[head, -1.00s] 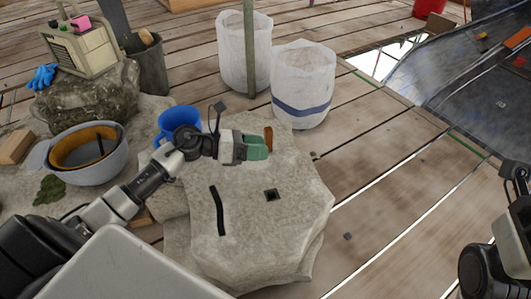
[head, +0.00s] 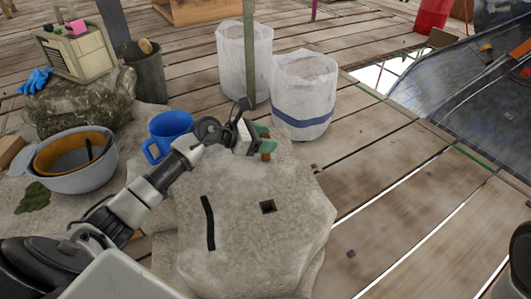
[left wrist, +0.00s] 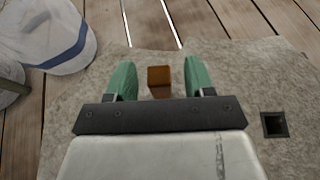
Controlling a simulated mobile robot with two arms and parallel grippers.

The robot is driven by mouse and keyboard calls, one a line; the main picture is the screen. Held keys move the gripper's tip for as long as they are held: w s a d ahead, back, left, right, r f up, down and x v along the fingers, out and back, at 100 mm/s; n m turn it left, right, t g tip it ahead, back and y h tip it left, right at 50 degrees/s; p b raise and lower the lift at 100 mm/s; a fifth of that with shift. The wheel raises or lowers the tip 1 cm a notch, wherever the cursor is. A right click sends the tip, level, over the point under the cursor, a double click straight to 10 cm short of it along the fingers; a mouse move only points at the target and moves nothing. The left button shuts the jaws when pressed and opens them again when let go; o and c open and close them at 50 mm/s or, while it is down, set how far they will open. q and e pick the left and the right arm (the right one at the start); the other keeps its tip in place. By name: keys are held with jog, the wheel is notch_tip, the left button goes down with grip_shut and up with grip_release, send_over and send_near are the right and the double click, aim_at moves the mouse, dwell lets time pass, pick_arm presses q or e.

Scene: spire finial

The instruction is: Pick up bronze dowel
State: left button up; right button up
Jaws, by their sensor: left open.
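The bronze dowel (head: 267,155) is a small orange-brown piece at the far edge of the pale stone slab (head: 250,255). In the left wrist view the dowel (left wrist: 159,76) shows as a short square block between the green fingers. My left gripper (head: 264,145) is open, with one finger on each side of the dowel and a gap on both sides. In the head view the fingers partly hide the dowel. My right gripper is out of view.
The slab has a dark square hole (head: 268,206) and a black strip (head: 209,222). A blue mug (head: 171,130) and a grey bowl (head: 80,178) stand to the left. White sacks (head: 303,98) stand behind. The slab's front is clear.

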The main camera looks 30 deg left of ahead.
pick_arm(q)
jog(key=shift+b+x, duration=0.3)
jog(key=shift+x, duration=0.8)
grip_shut()
jog(key=shift+r, duration=0.1)
jog(key=shift+r, duration=0.15)
